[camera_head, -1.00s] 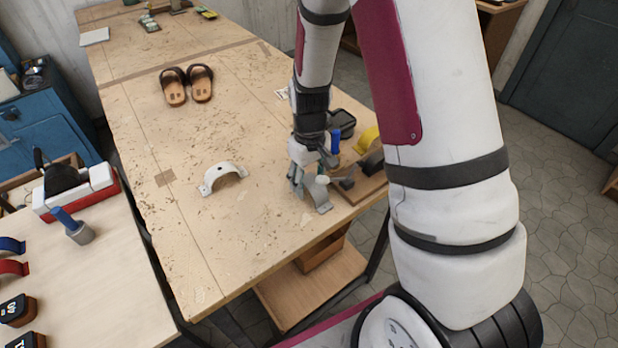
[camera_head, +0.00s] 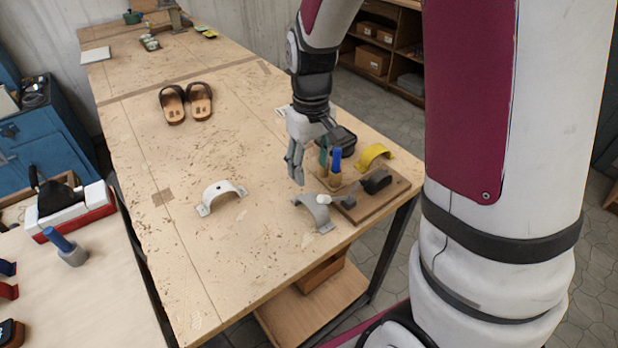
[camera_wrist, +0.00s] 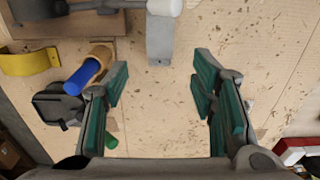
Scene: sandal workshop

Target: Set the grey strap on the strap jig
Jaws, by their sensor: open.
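The grey strap (camera_head: 315,211), a bent arch, stands on the table near its front right edge, beside the wooden board. It also shows in the wrist view (camera_wrist: 160,42), at top centre beyond my fingertips. My gripper (camera_head: 296,174) is open and empty above the table, behind the grey strap and apart from it. Its spread fingers show in the wrist view (camera_wrist: 160,85) with bare tabletop between them. A white arch with flat feet (camera_head: 220,193) stands on the table to the left. I cannot tell for certain which thing is the strap jig.
A wooden board (camera_head: 366,208) bears a white-headed mallet and a dark block (camera_head: 377,181). Blue-handled tool (camera_head: 335,158), yellow strap (camera_head: 374,154) and black container (camera_head: 343,139) crowd close to my gripper. Sandals (camera_head: 186,101) lie farther back. The table's left and middle are mostly clear.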

